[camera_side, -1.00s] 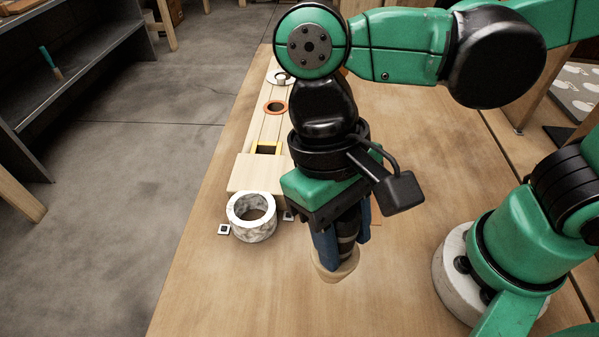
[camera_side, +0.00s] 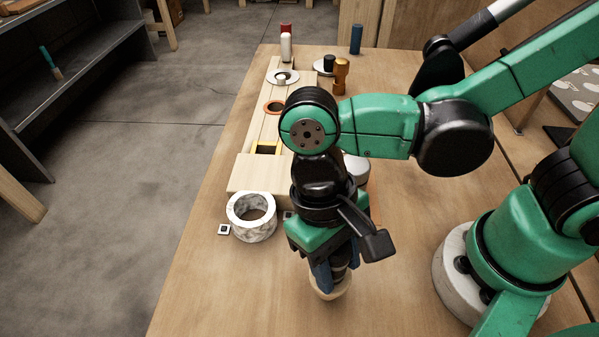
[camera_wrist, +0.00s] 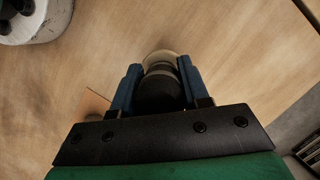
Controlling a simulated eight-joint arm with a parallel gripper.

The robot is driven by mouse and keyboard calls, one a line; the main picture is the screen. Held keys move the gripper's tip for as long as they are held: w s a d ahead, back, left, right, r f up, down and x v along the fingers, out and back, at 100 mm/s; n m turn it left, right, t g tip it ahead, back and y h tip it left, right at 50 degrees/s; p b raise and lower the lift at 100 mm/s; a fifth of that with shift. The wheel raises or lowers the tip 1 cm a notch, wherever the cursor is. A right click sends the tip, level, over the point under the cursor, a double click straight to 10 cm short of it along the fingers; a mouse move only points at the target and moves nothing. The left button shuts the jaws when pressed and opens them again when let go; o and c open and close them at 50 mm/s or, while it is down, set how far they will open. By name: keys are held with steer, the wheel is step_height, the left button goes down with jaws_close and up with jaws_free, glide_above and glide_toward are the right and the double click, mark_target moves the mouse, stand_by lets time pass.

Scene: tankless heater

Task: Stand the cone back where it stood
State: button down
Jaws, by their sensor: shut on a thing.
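My gripper (camera_side: 328,276) points down over the near part of the table, its blue fingers closed on the cone. The cone (camera_side: 331,290) shows in the side view as a pale, rounded lower end below the fingers; the rest is hidden. In the wrist view the fingers (camera_wrist: 158,85) flank its dark body, and a pale rim of the cone (camera_wrist: 161,56) shows beyond. I cannot tell whether it touches the table. An orange-brown flat patch (camera_wrist: 96,103) lies on the table left of the fingers in the wrist view.
A long wooden block (camera_side: 258,173) with an orange ring (camera_side: 274,108) and yellow frame lies behind. A copper-coloured piece (camera_side: 341,75) stands farther back. The near table is clear.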

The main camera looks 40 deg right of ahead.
steer(key=shift+f, duration=0.45)
stand_by(0.4)
steer(key=shift+c, duration=1.7)
jaws_free()
steer(key=shift+v, duration=2.8)
steer(key=shift+w, duration=0.1)
